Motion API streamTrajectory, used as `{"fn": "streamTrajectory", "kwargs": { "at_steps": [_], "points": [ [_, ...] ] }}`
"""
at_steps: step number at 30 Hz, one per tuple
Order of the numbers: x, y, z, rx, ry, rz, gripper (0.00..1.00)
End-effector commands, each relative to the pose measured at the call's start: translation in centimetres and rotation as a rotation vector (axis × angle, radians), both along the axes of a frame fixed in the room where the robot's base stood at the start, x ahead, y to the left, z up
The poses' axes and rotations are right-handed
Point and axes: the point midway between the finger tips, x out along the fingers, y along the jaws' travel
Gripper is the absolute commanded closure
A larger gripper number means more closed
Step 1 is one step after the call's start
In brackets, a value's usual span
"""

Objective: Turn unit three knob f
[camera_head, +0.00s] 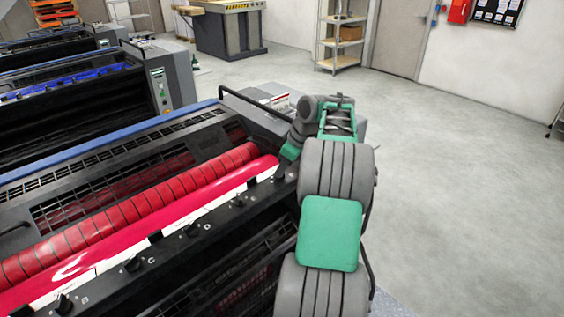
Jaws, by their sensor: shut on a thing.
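Unit three is the nearest ink unit, with a red roller (130,212) and a black front rail (165,244) carrying a row of small black knobs. The knobs by the letters B (63,302), C (133,264) and D (190,230) show, and another knob (238,200) follows up the row. My gripper (284,163) is at the far right end of this row, at the place of knob f. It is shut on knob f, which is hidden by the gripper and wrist. The fingertips are too small and covered to see clearly.
My arm covers the unit's right end. A black hand rail (255,106) rises at its far corner. Other ink units (160,80) stand behind at the left. Open grey floor (460,165) lies at the right, with a shelf (340,45) by the wall.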

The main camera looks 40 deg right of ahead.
Motion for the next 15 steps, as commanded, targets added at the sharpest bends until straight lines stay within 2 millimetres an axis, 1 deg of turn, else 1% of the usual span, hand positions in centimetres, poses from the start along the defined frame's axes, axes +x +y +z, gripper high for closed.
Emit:
{"fn": "streamTrajectory", "kwargs": {
  "at_steps": [1, 7, 15],
  "points": [
    [0.03, -0.05, 0.32, 0.000, -0.001, 0.014, 1.00],
    [0.03, -0.05, 0.10, 0.000, 0.000, 0.053, 1.00],
    [0.04, -0.06, 0.02, -0.002, -0.001, 0.059, 1.00]
  ]
}}
